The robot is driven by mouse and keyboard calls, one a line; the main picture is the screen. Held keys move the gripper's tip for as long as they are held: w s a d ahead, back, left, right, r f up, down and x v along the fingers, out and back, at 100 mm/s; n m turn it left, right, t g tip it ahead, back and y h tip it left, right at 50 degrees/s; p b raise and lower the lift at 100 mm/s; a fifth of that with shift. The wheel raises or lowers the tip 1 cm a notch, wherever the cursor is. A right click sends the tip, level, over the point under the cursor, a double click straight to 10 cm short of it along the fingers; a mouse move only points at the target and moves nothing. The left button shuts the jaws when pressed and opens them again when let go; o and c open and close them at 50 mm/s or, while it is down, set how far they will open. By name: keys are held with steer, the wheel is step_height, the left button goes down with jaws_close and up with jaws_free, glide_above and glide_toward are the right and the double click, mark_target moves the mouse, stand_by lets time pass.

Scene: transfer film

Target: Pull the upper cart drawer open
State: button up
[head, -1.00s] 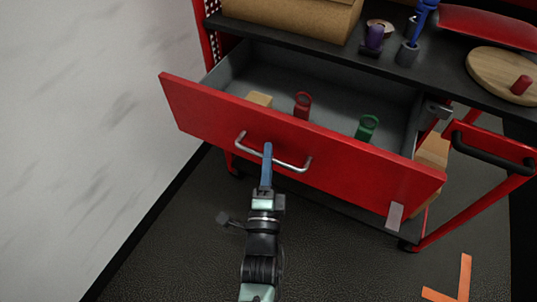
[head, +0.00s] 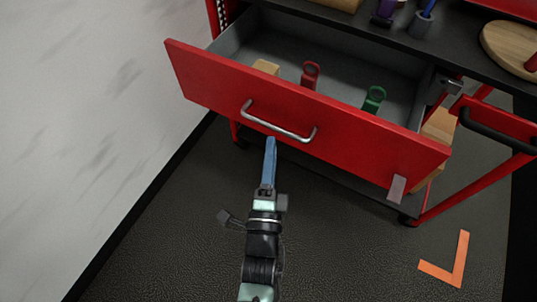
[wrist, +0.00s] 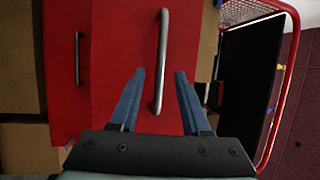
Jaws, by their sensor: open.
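The upper cart drawer (head: 300,118) has a red front and stands pulled well out of the red cart in the head view. Its silver bar handle (head: 278,124) runs across the front and also shows in the wrist view (wrist: 161,62). My gripper (head: 270,140) is just below and in front of the handle, apart from it in the head view. In the wrist view its two blue fingers (wrist: 155,78) are spread, with the lower end of the handle showing between them. Nothing is held.
The drawer holds a red item (head: 310,75), a green item (head: 373,99) and a tan block (head: 266,67). A black push handle (head: 497,133) juts out at the right. A pale wall (head: 80,110) stands left. An orange floor mark (head: 457,262) lies on open dark floor.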

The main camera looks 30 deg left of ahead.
steer(key=v, duration=0.6)
steer(key=shift+s, duration=0.4)
steer(key=shift+d+f, duration=0.1)
steer(key=shift+d, duration=0.05)
steer(key=w+d+r+n+t+h, duration=0.15)
steer(key=w+r, duration=0.35)
steer(key=r, duration=0.5)
steer(key=w+d+r+n+t+h, duration=0.15)
steer(key=w+r, duration=0.25)
steer(key=r, duration=0.5)
steer(key=w+r+n+t, duration=0.2)
steer(key=w+r, duration=0.3)
steer(key=r, duration=0.5)
steer(key=s+d+r+n+t+h, duration=0.1)
steer(key=s+d+r+n, duration=0.25)
steer(key=r, duration=0.65)
steer(key=s+d+r+n+t+h, duration=0.2)
steer(key=s+d+r, duration=0.15)
steer(key=r, duration=0.65)
steer(key=s+d+r+n+t+h, duration=0.1)
steer(key=s+d+r+n, duration=0.3)
steer(key=r, duration=0.6)
step_height(320, 180, up, 19)
steer(key=a+m+p, duration=0.1)
steer(key=a+p, duration=0.1)
steer(key=p, duration=1.8)
steer(key=shift+f, duration=0.25)
